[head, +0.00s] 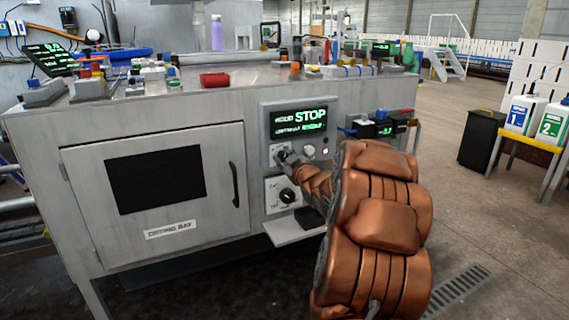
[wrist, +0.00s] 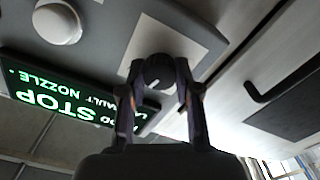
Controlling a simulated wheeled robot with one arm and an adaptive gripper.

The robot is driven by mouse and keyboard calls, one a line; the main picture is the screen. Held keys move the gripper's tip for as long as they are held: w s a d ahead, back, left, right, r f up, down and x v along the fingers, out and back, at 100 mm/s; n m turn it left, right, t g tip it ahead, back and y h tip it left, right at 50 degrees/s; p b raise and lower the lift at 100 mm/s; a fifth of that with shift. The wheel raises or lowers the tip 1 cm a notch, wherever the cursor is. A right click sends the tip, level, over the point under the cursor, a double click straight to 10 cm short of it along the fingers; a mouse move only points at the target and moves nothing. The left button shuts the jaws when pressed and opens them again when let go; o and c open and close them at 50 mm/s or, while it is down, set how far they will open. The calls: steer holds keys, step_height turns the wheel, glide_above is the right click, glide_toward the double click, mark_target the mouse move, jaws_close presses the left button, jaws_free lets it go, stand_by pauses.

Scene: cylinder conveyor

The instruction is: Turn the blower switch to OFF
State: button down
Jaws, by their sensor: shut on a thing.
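My gripper (head: 287,158) reaches the front of the grey cabinet and is shut on a dark round knob. In the wrist view my gripper (wrist: 160,95) has one finger on each side of this upper knob (wrist: 158,70), which has a white pointer mark and sits on a pale plate (wrist: 190,45). A second black knob (head: 287,195) sits on a white plate just below, untouched. The labels are too small to read surely, so I cannot tell which knob is the blower switch.
A display (head: 299,119) showing green "STOP" is above the knobs; it also shows in the wrist view (wrist: 60,100). A round white button (head: 310,150) is to the right. The drying bay door (head: 150,190) is left, with its handle (head: 235,184). A small shelf (head: 290,230) juts out below.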

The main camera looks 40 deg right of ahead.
steer(key=n+b, duration=0.3)
steer(key=n, duration=0.3)
steer(key=shift+f+n, duration=0.1)
steer(key=shift+n, duration=0.2)
steer(key=n+b, duration=0.2)
steer(key=n, duration=0.1)
steer(key=shift+f+n, duration=0.15)
steer(key=shift+n, duration=0.25)
steer(key=shift+a+n, duration=0.1)
steer(key=shift+n, duration=0.6)
steer(key=shift+b, duration=0.3)
steer(key=c, duration=0.8)
jaws_free()
steer(key=v, duration=1.2)
steer(key=shift+w, duration=0.1)
